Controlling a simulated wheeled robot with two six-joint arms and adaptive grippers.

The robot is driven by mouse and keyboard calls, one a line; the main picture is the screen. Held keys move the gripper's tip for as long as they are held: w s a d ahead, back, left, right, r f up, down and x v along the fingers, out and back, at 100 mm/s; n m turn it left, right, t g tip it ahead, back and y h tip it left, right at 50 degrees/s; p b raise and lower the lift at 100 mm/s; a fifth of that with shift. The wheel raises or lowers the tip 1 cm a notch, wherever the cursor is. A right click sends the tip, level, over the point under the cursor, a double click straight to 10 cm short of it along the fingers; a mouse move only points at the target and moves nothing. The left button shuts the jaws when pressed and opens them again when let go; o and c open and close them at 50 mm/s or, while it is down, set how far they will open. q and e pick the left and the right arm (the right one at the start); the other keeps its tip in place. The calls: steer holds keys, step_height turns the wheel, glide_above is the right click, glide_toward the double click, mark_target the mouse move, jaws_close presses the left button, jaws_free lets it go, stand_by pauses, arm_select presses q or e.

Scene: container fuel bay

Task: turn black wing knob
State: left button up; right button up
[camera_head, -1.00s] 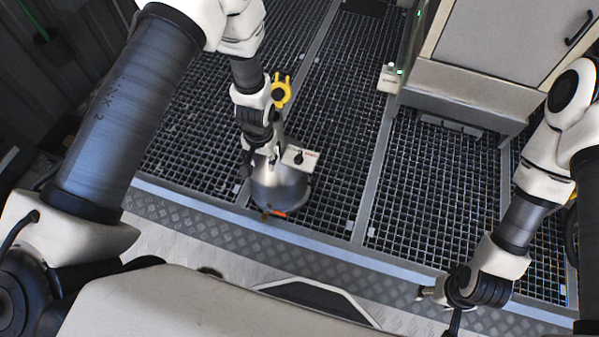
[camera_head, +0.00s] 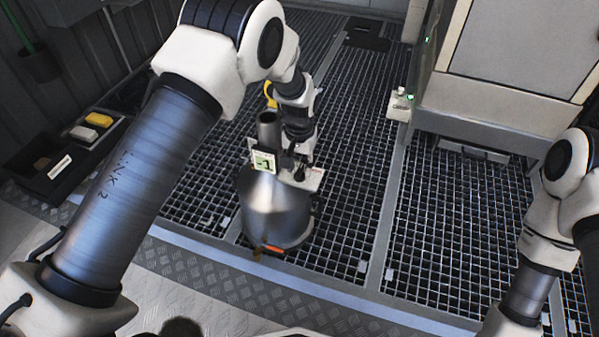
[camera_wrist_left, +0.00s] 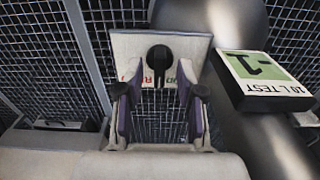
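My left gripper (camera_wrist_left: 159,88) is open, one finger on each side of the knob's line. The knob shows in the gap near the fingertips; I cannot tell whether they touch it. In the head view my left gripper (camera_head: 295,166) is over the white plate (camera_head: 314,178) beside the silver vessel (camera_head: 268,208). My right gripper is out of view; only its arm shows at right.
A "10 L TEST" gauge block (camera_wrist_left: 262,80) stands close right of my left gripper in the wrist view; it also shows in the head view (camera_head: 264,162). The vessel neck (camera_head: 268,128) is nearby. A black tray (camera_head: 62,160) lies left. Grating (camera_head: 450,215) at right is open.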

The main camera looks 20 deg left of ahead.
arm_select(q)
steer(key=shift+f, duration=0.35)
steer(key=shift+r, duration=0.1)
jaws_close()
